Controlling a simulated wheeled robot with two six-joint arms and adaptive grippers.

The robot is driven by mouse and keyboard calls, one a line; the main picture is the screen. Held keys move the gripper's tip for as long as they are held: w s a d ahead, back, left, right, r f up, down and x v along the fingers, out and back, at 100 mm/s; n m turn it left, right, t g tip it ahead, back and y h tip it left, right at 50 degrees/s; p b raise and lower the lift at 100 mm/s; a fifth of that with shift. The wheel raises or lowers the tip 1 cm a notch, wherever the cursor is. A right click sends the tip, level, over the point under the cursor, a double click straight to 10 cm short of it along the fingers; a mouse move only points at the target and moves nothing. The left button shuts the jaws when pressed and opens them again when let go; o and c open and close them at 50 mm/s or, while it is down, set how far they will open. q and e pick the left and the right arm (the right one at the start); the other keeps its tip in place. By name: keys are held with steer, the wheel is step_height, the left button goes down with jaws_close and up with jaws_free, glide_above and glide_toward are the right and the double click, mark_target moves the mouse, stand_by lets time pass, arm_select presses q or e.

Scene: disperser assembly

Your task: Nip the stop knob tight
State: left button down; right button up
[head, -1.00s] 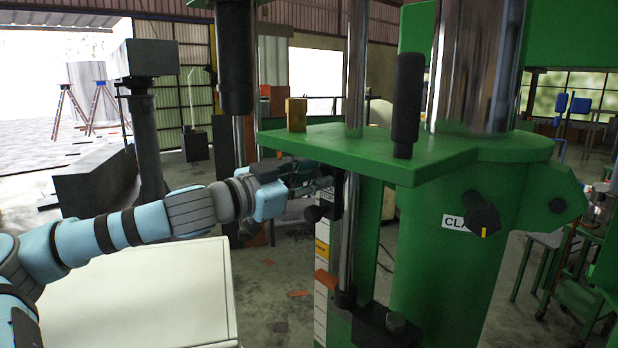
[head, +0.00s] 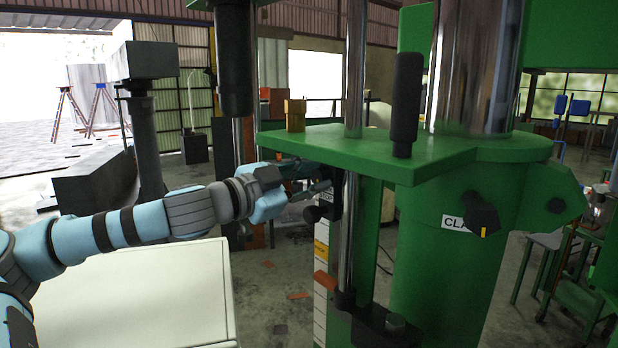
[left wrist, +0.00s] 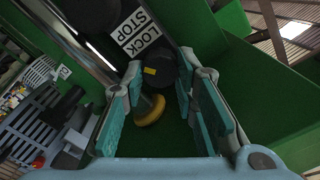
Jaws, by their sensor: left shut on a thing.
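The stop knob (left wrist: 160,70) is dark with a small yellow mark and sits beside the "STOP LOCK" label (left wrist: 137,31) in the left wrist view. My left gripper (left wrist: 158,80) has its teal-padded fingers on either side of the knob and is shut on it. In the head view, my left gripper (head: 325,188) reaches in from the left under the green plate, by the chrome rod. There the knob is mostly hidden by the fingers and dark parts. My right gripper is in neither view.
The green plate (head: 390,158) overhangs my left gripper, with a black handle (head: 406,105) on top. A chrome rod (head: 349,240) stands right of the gripper. A second dark knob (head: 482,214) is on the green column by a partly covered label. A pale tabletop (head: 140,300) lies below my arm.

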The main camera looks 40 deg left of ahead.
arm_select(q)
steer(key=shift+a, duration=0.1)
steer(key=c, duration=1.5)
jaws_free()
steer(key=shift+c, duration=0.2)
steer(key=shift+o, duration=1.3)
steer(key=shift+w, duration=0.2)
steer(key=shift+w+f, duration=0.15)
steer(key=shift+w, duration=0.1)
steer(key=shift+s, duration=0.25)
